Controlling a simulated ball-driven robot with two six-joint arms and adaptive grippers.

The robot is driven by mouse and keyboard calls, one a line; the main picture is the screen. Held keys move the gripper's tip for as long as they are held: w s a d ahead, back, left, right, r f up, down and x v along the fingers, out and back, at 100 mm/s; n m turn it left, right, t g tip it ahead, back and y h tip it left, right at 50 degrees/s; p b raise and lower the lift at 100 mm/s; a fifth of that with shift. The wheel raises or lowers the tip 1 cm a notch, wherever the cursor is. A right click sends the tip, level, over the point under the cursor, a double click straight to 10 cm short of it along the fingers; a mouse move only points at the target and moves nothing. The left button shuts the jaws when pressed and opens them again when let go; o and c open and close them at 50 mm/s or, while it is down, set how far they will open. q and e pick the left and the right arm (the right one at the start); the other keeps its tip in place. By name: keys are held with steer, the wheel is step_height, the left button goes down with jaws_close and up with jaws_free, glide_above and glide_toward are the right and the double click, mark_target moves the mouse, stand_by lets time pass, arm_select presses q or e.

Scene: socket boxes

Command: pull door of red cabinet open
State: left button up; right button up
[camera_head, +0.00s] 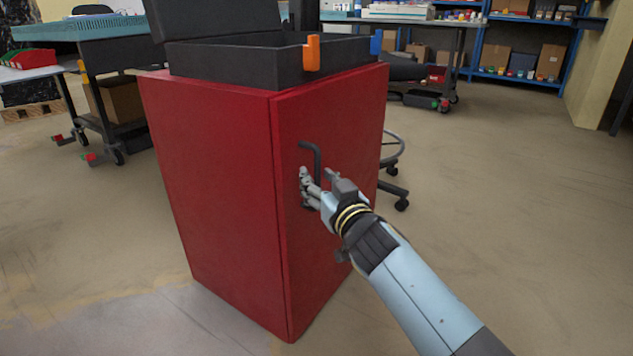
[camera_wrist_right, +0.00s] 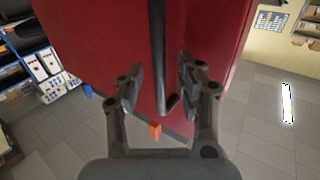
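The red cabinet (camera_head: 215,170) stands upright on the floor, its door (camera_head: 355,120) facing right and looking shut. A dark bar handle (camera_head: 317,160) is fixed upright on the door. My right gripper (camera_head: 315,178) is at the lower part of the handle. In the right wrist view my right gripper (camera_wrist_right: 160,82) is open, its two fingers on either side of the handle (camera_wrist_right: 159,45), with gaps showing between. The red door (camera_wrist_right: 90,40) fills the middle of that view. My left gripper is not in view.
An open black case (camera_head: 230,62) with an orange latch (camera_head: 312,53) sits on top of the cabinet. A wheeled stool base (camera_head: 393,165) stands behind the cabinet at right. Blue shelves (camera_head: 515,75) stand at the back. The floor (camera_head: 520,190) to the right is clear.

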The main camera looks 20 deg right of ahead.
steer(key=shift+w, duration=0.6)
jaws_close()
